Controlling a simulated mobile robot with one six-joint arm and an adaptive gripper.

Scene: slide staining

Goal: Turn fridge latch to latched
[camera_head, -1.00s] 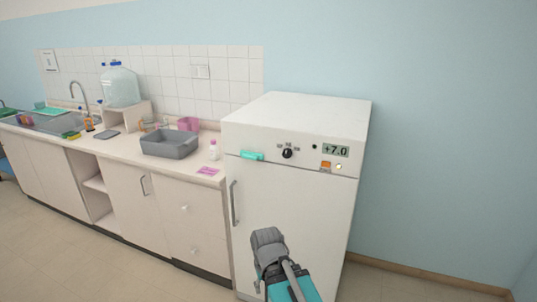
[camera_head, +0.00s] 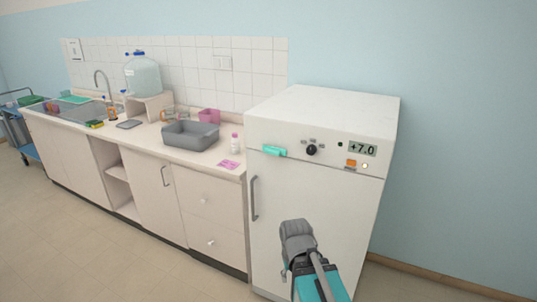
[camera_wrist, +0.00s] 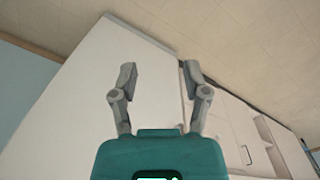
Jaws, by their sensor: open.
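The white fridge (camera_head: 325,208) stands at the right end of the counter, its door shut. On its front upper panel is a teal latch piece (camera_head: 274,151) at the left, lying about level across the door's top edge. A black knob (camera_head: 312,150) sits to its right. A grey vertical handle (camera_head: 254,198) is on the door's left side. My gripper (camera_head: 292,275) is in front of the lower door, below the latch, touching nothing that I can make out. In the wrist view my gripper (camera_wrist: 158,75) has its two fingers apart, empty, with the white fridge behind them.
A counter (camera_head: 133,139) runs left of the fridge. It bears a grey basin (camera_head: 190,136), a white bottle (camera_head: 235,144), a pink card (camera_head: 228,165) and a water container (camera_head: 143,75). The fridge's display (camera_head: 362,149) reads +7.0. The floor (camera_head: 100,240) in front is clear.

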